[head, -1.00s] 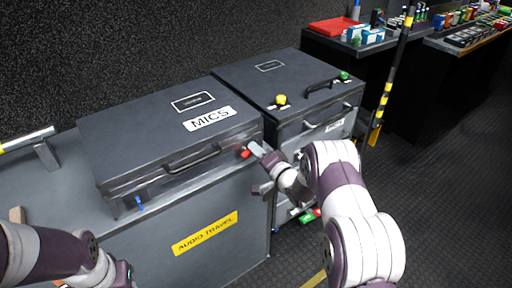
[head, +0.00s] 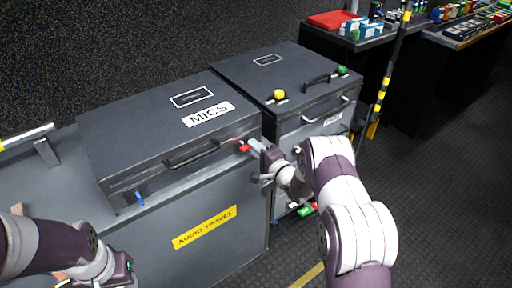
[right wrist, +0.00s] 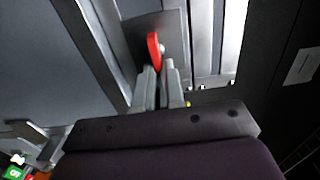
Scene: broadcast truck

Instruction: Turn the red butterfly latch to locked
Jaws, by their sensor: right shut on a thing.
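The red butterfly latch (head: 244,148) sits on the front of the MICS case (head: 150,145), near its right end. My right gripper (head: 257,147) reaches it from the right in the head view. In the right wrist view the red latch (right wrist: 154,50) stands on edge at the tips of the two grey fingers (right wrist: 160,78). The fingers are shut on it, and they hide its lower part. My left gripper (head: 125,268) is low at the left, away from the latch, and its jaws are not clear.
A blue latch (head: 139,198) is on the case's left front, and a black handle (head: 192,154) is between. A second case with yellow (head: 279,95) and green knobs stands to the right. A striped pole (head: 385,85) rises farther right. Open floor lies at the lower right.

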